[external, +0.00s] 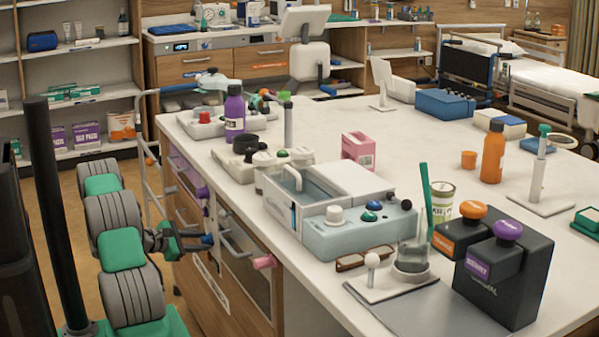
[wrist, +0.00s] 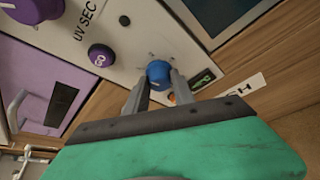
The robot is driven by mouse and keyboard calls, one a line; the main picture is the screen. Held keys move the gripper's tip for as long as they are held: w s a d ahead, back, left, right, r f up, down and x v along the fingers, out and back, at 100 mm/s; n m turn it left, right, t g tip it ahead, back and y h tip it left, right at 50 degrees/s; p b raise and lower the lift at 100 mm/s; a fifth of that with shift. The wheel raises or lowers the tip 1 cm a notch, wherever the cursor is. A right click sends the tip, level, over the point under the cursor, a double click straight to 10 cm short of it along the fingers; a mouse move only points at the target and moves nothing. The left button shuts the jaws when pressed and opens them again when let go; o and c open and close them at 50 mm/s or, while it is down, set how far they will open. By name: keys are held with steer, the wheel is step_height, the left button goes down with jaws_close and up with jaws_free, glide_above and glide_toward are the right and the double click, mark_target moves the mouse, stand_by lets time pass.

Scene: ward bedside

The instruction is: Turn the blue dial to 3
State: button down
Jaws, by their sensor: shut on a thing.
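The blue dial (wrist: 158,72) sits on a pale control panel (wrist: 130,45) and carries a small light mark on its face. My gripper (wrist: 158,84) is shut on the dial, one finger on each side.
A purple "GO" button (wrist: 101,57) and a larger purple knob (wrist: 33,8) share the panel, beside "UV SEC" lettering. A green-lit display (wrist: 203,79) and an orange spot (wrist: 172,98) sit close to the fingers. A pink knob (external: 264,261) projects from the cabinet nearby.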

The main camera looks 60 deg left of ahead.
steer(key=shift+d+f+m+t+y+b, duration=0.15)
steer(key=shift+m+t+y+b, duration=0.6)
steer(key=shift+m+b, duration=2.55)
steer(key=shift+a+f+m+t+y+b, duration=0.15)
steer(key=shift+m+t+y+b, duration=0.3)
steer(key=shift+m+t+b, duration=2.6)
steer(key=shift+d+f+m+g+y+b, duration=0.2)
steer(key=shift+m+g+y+b, duration=0.8)
steer(key=shift+b, duration=4.45)
steer(key=shift+a+m+h, duration=0.15)
steer(key=shift+m+h, duration=0.45)
steer(key=shift+m, duration=0.35)
steer(key=c, duration=1.1)
jaws_free()
steer(key=shift+o, duration=0.2)
steer(key=shift+r+n, duration=0.15)
steer(key=shift+n, duration=0.15)
